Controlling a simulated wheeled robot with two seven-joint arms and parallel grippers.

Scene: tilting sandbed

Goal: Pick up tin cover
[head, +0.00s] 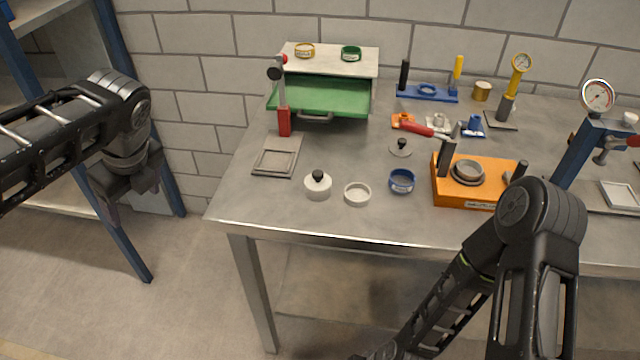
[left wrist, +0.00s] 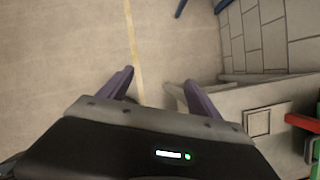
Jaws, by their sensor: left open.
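Two lidded-looking pieces have a black knob. One is a white round piece (head: 318,188) near the table's front left; the other is a flat grey disc (head: 399,152) farther back. I cannot tell for certain which is the tin cover. My left gripper (head: 132,205) is left of the table, apart from everything, pointing down. In the left wrist view its fingers (left wrist: 157,88) are spread and empty above the floor. My right gripper is out of view below the picture.
The grey table (head: 240,195) has a frame-shaped plate (head: 275,160) at its left and a green-drawered box (head: 322,95) behind. An orange fixture (head: 450,190) stands right of the tins, near my right arm. A shelf rack (head: 50,160) stands at far left.

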